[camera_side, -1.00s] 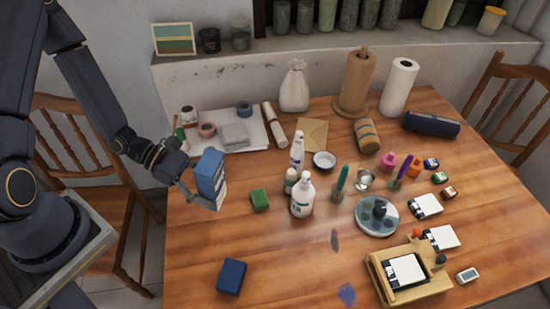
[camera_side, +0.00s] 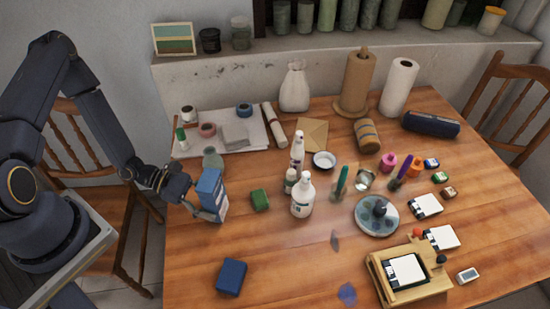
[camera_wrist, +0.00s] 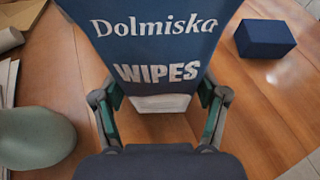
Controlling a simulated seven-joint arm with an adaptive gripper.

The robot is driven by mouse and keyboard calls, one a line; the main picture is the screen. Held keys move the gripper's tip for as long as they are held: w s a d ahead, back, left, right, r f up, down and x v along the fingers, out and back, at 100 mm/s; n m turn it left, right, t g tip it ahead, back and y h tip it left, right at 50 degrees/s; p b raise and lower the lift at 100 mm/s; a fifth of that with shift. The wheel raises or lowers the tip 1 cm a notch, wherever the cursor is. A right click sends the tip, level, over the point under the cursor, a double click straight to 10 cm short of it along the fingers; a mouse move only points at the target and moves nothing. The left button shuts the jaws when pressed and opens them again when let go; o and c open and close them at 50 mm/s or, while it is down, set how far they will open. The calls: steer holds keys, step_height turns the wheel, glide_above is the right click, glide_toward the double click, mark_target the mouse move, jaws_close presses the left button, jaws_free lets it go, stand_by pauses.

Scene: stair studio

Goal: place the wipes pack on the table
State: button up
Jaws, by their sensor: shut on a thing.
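The wipes pack (camera_side: 212,191) is a blue box with a white lower part, held upright at the left side of the wooden table (camera_side: 300,255). In the wrist view the wipes pack (camera_wrist: 155,45) shows the words "Dolmiska WIPES". My gripper (camera_side: 205,211) is shut on it, and in the wrist view one finger of my gripper (camera_wrist: 158,112) is on each side of the pack. The pack's base looks at or very near the tabletop; I cannot tell whether it touches.
A green sponge (camera_side: 260,199) and white bottles (camera_side: 302,196) stand right of the pack. A dark blue box (camera_side: 231,276) lies nearer the front. A grey-green rounded vessel (camera_side: 212,159) is just behind the pack. Bare tabletop lies between the pack and the blue box.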

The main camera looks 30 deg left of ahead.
steer(key=o, duration=1.3)
steer(key=shift+f, duration=0.1)
steer(key=shift+r, duration=0.2)
steer(key=v, duration=1.2)
steer(key=shift+s+d+r+m+y, duration=0.45)
steer(key=shift+r+m+y, duration=1.6)
steer(key=shift+r+m, duration=2.35)
steer(key=shift+s+d+r+m+y, duration=0.1)
steer(key=shift+s+r+m+y, duration=0.65)
steer(key=shift+r+m+y, duration=3.4)
steer(key=shift+s+d+r+m, duration=0.45)
steer(key=shift+r+m, duration=2.2)
steer(key=shift+r, duration=3.95)
